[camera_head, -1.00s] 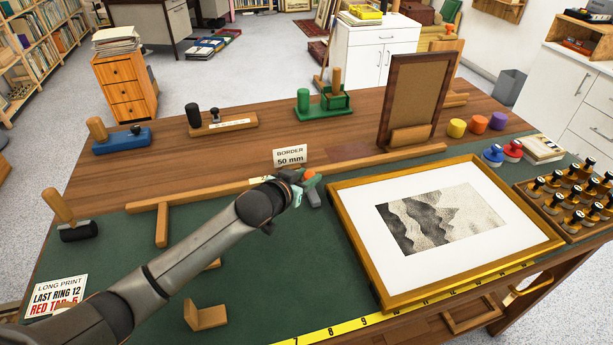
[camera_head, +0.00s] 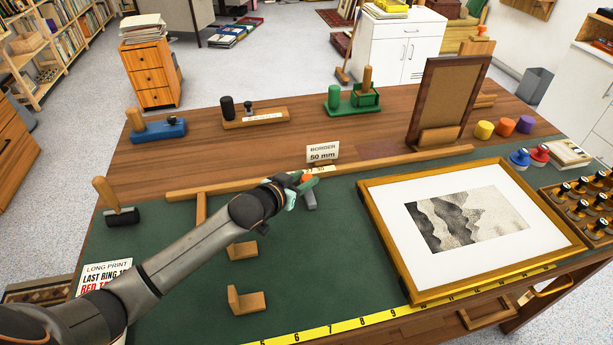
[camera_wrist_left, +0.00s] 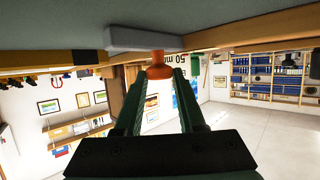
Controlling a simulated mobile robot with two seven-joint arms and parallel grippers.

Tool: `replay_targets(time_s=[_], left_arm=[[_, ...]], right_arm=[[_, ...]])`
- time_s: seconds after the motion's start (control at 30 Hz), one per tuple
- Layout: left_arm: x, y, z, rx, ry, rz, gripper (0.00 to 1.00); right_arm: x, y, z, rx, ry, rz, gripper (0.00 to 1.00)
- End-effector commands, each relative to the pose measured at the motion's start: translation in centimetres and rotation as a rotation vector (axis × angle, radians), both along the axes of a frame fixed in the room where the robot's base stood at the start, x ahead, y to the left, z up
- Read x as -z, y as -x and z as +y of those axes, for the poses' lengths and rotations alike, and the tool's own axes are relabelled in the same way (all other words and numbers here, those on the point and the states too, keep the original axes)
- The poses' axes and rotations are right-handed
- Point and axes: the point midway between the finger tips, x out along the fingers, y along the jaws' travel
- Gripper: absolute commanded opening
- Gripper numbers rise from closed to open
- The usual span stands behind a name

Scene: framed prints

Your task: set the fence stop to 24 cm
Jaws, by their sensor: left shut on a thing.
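The fence (camera_head: 400,160) is a long wooden bar across the table with a pale number scale (camera_head: 318,170). The stop is a grey block (camera_head: 310,201) with an orange knob (camera_head: 309,177). My left gripper (camera_head: 303,181) is shut on the knob. In the left wrist view, the knob (camera_wrist_left: 158,70) sits between my fingertips (camera_wrist_left: 157,75) with the grey block (camera_wrist_left: 145,39) beyond it. Scale numbers that look like 27 and 30 show just right of the gripper; the reading at the stop is hidden. My right gripper is not in view.
A gold-framed mountain print (camera_head: 395,269) lies right of the stop. A "BORDER 50 mm" card (camera_head: 322,153) stands behind the fence. Wooden corner pieces (camera_head: 246,300) and a yellow ruler (camera_head: 350,326) lie in front. The green mat left of the frame is mostly clear.

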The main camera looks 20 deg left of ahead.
Motion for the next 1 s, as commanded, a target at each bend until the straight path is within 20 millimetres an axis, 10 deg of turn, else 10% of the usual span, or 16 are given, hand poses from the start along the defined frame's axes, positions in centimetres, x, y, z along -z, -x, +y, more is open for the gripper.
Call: replay_targets(time_s=[0.17, 0.2, 0.43, 1.0], left_arm=[[0.4, 0.1, 0.5, -0.007, -0.011, 0.009, 0.0], [0.4, 0.1, 0.5, -0.007, -0.013, 0.009, 0.41], [0.3, 0.1, 0.4, -0.006, -0.011, 0.007, 0.67], [-3.6, 0.6, 0.1, -0.003, -0.009, 0.004, 0.68]], right_arm=[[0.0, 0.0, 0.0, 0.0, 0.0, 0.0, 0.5], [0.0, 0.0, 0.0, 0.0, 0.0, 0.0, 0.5], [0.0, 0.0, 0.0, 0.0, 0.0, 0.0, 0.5], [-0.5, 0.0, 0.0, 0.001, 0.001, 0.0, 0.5]])
